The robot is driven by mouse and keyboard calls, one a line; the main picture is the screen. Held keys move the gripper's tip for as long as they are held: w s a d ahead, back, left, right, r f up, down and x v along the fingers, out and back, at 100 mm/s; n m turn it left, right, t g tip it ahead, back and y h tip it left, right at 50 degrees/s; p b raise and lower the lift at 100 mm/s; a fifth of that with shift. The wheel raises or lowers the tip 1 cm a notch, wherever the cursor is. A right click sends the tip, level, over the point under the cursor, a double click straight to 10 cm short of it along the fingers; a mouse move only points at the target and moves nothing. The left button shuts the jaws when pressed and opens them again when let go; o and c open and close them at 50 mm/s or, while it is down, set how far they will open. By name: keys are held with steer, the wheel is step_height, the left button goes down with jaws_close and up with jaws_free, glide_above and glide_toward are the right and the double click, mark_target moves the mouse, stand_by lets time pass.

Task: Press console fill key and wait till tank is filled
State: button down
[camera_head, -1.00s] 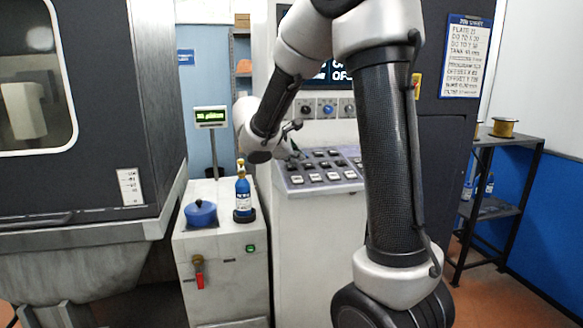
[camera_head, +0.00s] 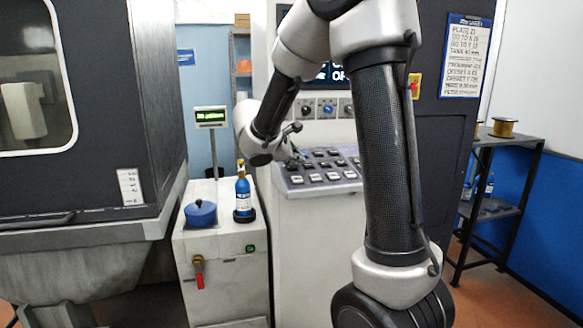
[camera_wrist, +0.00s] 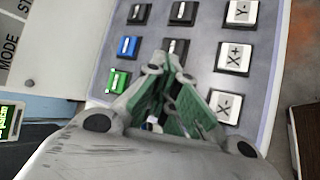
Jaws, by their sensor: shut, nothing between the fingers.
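The console key panel (camera_head: 322,188) shows in the head view as a sloped grey deck with several keys, partly behind my arm. In the wrist view its surface (camera_wrist: 198,48) bears white keys marked Y-, X+ and X-, several dark keys, a blue key (camera_wrist: 127,47) and a green key (camera_wrist: 118,81). My gripper (camera_wrist: 174,62) is shut and empty, its fingertips over a dark key (camera_wrist: 176,47) in the middle column; I cannot tell whether they touch it. The key's label is unreadable. In the head view my gripper is small at the panel's left part. The tank (camera_head: 40,90) may be the machine at left; its fill is not visible.
A cabinet (camera_head: 222,240) left of the console bears a blue bottle (camera_head: 243,194), a blue round lidded pot (camera_head: 201,213) and a green-lit display (camera_head: 211,116). A red-handled valve (camera_head: 199,272) is on its front. A dark shelf (camera_head: 500,140) stands at right.

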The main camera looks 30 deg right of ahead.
mark_target(296, 173)
steer(key=shift+s+r, duration=0.15)
steer(key=shift+r, duration=0.6)
steer(key=shift+r, duration=0.1)
steer(key=r, duration=0.2)
steer(key=s+r, duration=0.1)
steer(key=r, duration=0.1)
steer(key=shift+a+r, duration=0.2)
steer(key=shift+r, duration=0.15)
stand_by(0.5)
